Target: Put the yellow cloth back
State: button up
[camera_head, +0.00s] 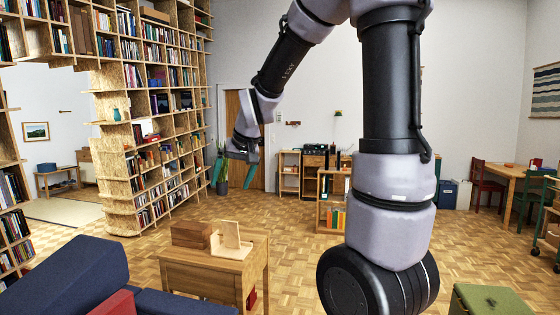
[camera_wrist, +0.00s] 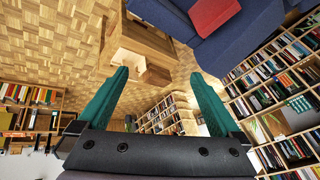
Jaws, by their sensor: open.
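I cannot make out a yellow cloth in either view. The open gripper also shows in the wrist view (camera_wrist: 160,76), with the table and floor in the distance beyond the fingers.
The small wooden table (camera_head: 205,276) bears a brown box (camera_head: 190,234) and a pale wooden stand (camera_head: 231,242). A blue sofa (camera_head: 70,268) stands front left, a green ottoman (camera_head: 490,299) front right. The tall bookwall (camera_head: 160,120) is behind. Parquet floor is open at mid-room.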

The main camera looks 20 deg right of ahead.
jog(key=s+d+r+m, duration=0.1)
jog(key=s+r, duration=0.3)
jog(key=s, duration=0.6)
jog(key=s+d+r+m+t, duration=0.1)
jog(key=s+d+r, duration=0.3)
jog(key=s, duration=0.6)
jog(key=shift+s+d+m, duration=0.3)
jog(key=shift+d+m, duration=0.05)
jog(key=shift+m, duration=0.15)
